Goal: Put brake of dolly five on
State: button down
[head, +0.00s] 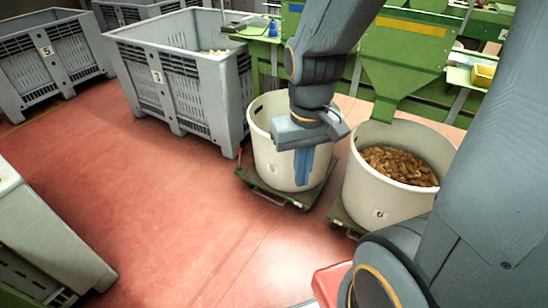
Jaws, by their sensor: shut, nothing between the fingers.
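A green dolly (318,188) stands on the red floor in the middle and carries a cream round bin (265,150). The small label on this bin is too blurred to read; the bin to its right is marked 6. A thin upright lever with a red tip (239,153) shows at the dolly's left corner; it looks like the brake, but I cannot tell its setting. My gripper (303,185) points down in front of the cream bin with its blue fingers shut and empty. It hides part of the bin and is apart from the red-tipped lever.
Bin 6 (372,195), with corks (400,166) inside, stands close on the right. Grey crates marked 3 (188,95) and 5 (80,72) stand at the back left. Green machinery (400,45) is behind. A pale container (35,240) is at lower left. The red floor between is clear.

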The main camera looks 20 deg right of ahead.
aim_at(240, 150)
jog(key=z, duration=0.2)
jog(key=i, duration=1)
jog(key=z, duration=0.15)
